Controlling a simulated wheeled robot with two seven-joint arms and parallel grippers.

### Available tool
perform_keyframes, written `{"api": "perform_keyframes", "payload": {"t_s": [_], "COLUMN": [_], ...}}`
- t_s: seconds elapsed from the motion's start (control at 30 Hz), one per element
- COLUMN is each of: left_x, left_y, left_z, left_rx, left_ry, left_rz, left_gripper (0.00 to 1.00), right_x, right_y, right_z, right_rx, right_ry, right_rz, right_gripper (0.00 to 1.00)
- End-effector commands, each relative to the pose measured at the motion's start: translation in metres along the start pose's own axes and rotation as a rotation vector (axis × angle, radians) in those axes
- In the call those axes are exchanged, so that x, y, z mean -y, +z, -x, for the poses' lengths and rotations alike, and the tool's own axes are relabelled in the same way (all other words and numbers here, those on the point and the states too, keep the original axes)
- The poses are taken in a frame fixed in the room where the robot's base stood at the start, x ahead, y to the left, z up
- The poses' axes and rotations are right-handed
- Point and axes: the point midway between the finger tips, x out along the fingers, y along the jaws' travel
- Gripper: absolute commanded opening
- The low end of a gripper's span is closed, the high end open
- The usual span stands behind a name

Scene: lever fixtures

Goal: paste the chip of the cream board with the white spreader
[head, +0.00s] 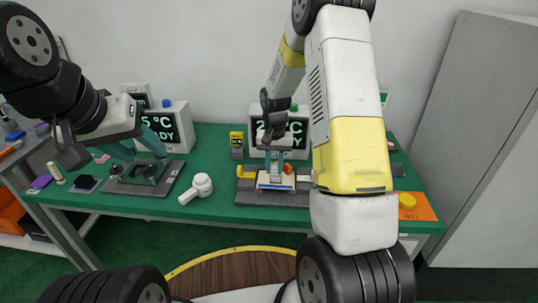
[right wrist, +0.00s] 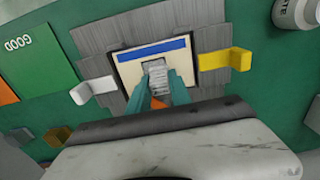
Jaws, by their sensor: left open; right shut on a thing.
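The cream board (head: 276,181) lies on a grey fixture in front of the right display. In the right wrist view the cream board (right wrist: 126,72) shows a blue strip along one edge. My right gripper (head: 273,166) points down over the board; its teal fingers also show in the right wrist view (right wrist: 159,88). It is shut on a pale ribbed piece (right wrist: 156,70), apparently the white spreader, over the board's middle. The chip is hidden beneath it, and contact cannot be told. My left gripper (head: 138,150) is open, above a dark fixture (head: 146,174) on the left.
A yellow lever (right wrist: 226,60) and a white lever (right wrist: 93,90) flank the board. A white jar (head: 202,184) lies between the fixtures. An orange pad (head: 420,208) is at the right, with a yellow disc on it. Displays stand along the back.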

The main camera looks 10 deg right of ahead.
Motion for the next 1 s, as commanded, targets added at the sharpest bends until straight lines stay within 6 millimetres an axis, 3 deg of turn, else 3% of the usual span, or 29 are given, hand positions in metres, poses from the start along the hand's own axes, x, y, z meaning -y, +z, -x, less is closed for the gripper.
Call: {"api": "perform_keyframes", "payload": {"t_s": [0.17,0.7,1.0], "left_x": [0.0,0.0,0.0], "left_y": [0.0,0.0,0.0], "left_z": [0.0,0.0,0.0], "left_rx": [0.0,0.0,0.0], "left_ry": [0.0,0.0,0.0], "left_rz": [0.0,0.0,0.0], "left_gripper": [0.49,0.49,0.49], "right_x": [0.002,-0.017,-0.007], "right_y": [0.0,0.009,0.008], "right_z": [0.0,-0.001,-0.002], "right_rx": [0.0,0.0,-0.001], "right_ry": [0.0,0.0,0.0], "right_rz": [0.0,0.0,0.002], "right_gripper": [0.0,0.0,0.0]}}
